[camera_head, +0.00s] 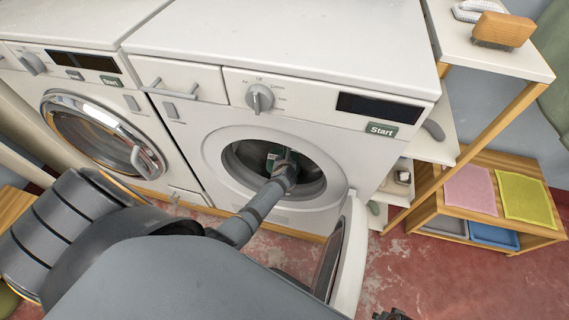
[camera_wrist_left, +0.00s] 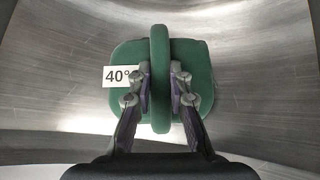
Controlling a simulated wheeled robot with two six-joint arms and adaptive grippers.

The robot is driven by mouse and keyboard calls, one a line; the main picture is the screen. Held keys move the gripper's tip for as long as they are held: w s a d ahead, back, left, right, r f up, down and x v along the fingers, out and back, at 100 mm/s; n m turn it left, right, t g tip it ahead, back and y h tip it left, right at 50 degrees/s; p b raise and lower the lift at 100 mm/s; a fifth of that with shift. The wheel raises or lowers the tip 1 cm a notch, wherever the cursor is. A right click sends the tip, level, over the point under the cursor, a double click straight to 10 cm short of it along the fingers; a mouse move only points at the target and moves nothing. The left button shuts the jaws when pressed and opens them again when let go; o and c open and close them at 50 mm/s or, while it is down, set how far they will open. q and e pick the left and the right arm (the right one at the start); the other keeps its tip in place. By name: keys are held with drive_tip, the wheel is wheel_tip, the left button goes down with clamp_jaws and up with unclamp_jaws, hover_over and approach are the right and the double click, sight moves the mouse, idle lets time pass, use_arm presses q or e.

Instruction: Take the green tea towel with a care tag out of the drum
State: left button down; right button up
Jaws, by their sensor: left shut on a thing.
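The green tea towel (camera_wrist_left: 195,62) lies inside the metal drum (camera_wrist_left: 50,60), with a raised green loop or fold across its middle. A white care tag (camera_wrist_left: 120,76) reading "40°" shows at its left side. My left gripper (camera_wrist_left: 160,88) is shut on the raised green part of the towel. In the head view my left arm reaches through the round opening of the right-hand machine, and the left gripper (camera_head: 290,166) is at the drum's mouth. Little of the towel shows there. A dark piece at the bottom edge may be part of my right gripper (camera_head: 392,314).
The machine's door (camera_head: 348,262) stands open at the lower right of the opening. A second machine (camera_head: 97,130) with a shut door stands on the left. Shelves (camera_head: 440,145) and a wooden bench (camera_head: 520,165) with pink and yellow cloths stand on the right. Some red floor is clear.

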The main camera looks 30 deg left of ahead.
use_arm(q)
drive_tip(key=shift+r+p, duration=0.6)
drive_tip(key=shift+r, duration=0.1)
drive_tip(key=shift+r+p, duration=0.7)
drive_tip(key=shift+p, duration=0.1)
drive_tip(key=shift+r+p, duration=1.4)
drive_tip(key=shift+p, duration=0.2)
drive_tip(key=shift+r+p, duration=1.05)
drive_tip(key=shift+p, duration=0.1)
drive_tip(key=shift+r+p, duration=0.2)
drive_tip(key=shift+p, duration=0.1)
use_arm(e)
drive_tip(key=s+d+f, duration=0.1)
drive_tip(key=s+f, duration=0.2)
drive_tip(key=s, duration=1.1)
drive_tip(key=shift+s+d, duration=0.35)
